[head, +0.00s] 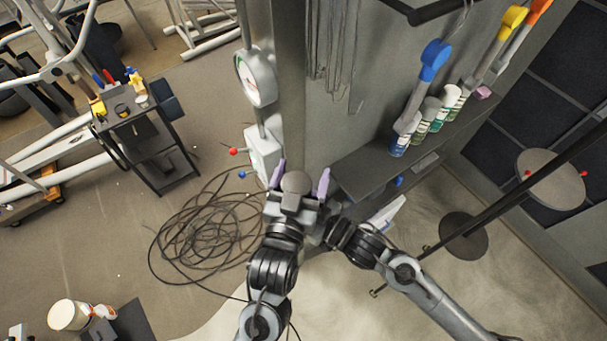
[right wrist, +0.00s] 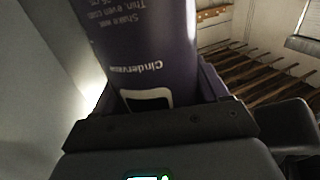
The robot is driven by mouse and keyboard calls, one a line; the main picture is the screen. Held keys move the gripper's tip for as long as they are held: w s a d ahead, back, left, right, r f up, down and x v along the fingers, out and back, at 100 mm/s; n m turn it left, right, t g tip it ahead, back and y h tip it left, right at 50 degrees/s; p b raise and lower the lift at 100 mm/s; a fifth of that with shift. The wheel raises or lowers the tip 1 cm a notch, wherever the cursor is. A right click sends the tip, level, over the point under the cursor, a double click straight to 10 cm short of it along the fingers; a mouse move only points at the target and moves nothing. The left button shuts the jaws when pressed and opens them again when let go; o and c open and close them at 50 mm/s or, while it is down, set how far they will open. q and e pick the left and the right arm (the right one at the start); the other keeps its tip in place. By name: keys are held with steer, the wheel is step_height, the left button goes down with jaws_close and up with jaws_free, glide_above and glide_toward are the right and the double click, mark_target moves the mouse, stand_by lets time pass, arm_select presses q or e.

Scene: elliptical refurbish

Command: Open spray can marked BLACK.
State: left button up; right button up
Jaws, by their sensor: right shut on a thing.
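A dark purple spray can (right wrist: 145,40) fills the upper middle of the right wrist view. Its printed text is upside down and partly out of frame; the word BLACK does not show. My right gripper (right wrist: 152,95) is shut on this can. In the head view my right arm reaches in from the right and its gripper is hidden behind the left wrist. My left gripper (head: 299,180) has its two purple fingers spread apart in front of the column. A grey rounded shape lies between them; I cannot tell whether it is a can top or part of the gripper.
Several spray cans (head: 435,118) stand on a dark wall shelf (head: 352,178) at the right, under blue and yellow hanging tools. A white box with red and blue knobs (head: 262,155) is close to the left gripper. Coiled cable (head: 205,240) lies on the floor.

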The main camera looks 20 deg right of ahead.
mark_target(301, 174)
arm_select(q)
steer(key=shift+s+d+f, duration=0.2)
steer(key=shift+d, duration=0.05)
steer(key=c, duration=0.4)
steer(key=shift+r, duration=0.1)
steer(key=shift+c, duration=0.2)
steer(key=shift+w+a, duration=0.15)
steer(key=shift+r, duration=0.1)
steer(key=shift+r, duration=0.85)
steer(key=shift+a+r, duration=0.15)
steer(key=shift+r, duration=0.15)
steer(key=shift+w, duration=0.1)
steer(key=shift+r, duration=0.1)
steer(key=shift+r, duration=1.95)
